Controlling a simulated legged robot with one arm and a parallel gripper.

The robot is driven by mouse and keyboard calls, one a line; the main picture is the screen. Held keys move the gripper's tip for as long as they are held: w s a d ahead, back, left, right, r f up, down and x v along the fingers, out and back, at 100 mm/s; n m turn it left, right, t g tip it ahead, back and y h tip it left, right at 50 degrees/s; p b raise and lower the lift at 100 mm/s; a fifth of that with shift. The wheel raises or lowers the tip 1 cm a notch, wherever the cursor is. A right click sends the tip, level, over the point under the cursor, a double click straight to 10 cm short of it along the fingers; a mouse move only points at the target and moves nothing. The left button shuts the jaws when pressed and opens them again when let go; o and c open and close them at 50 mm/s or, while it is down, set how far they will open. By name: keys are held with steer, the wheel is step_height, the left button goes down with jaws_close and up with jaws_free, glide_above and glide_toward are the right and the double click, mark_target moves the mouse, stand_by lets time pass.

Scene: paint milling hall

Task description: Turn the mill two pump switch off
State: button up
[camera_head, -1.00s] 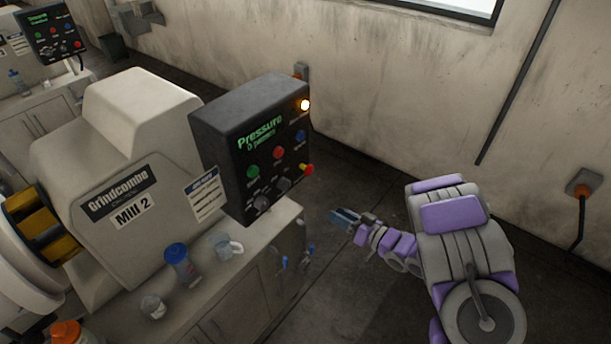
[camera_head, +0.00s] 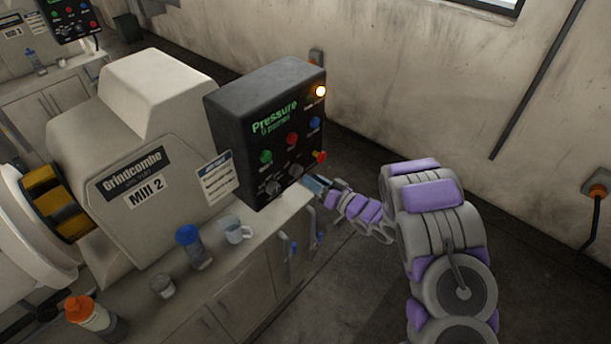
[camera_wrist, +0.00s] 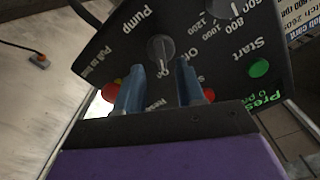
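The mill two control panel (camera_head: 262,130) is a dark box with a green "Pressure" readout. The grey pump switch knob (camera_head: 295,170) is low on its face; in the wrist view the knob (camera_wrist: 160,48), labelled "Pump", appears upside down near the top centre. My gripper (camera_head: 316,183) is just below and right of that knob in the head view. In the wrist view my gripper (camera_wrist: 158,75) has two blue fingers standing apart, with the knob seen between and just past their tips. Nothing is held. Contact with the knob cannot be told.
A red and yellow stop button (camera_head: 320,157) is close to the gripper. A second knob (camera_wrist: 222,8) and a green start button (camera_wrist: 259,68) are beside the pump knob. The floor at right is clear.

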mark_target(301, 173)
steer(key=shift+x, duration=1.9)
steer(key=shift+c, duration=0.2)
jaws_close()
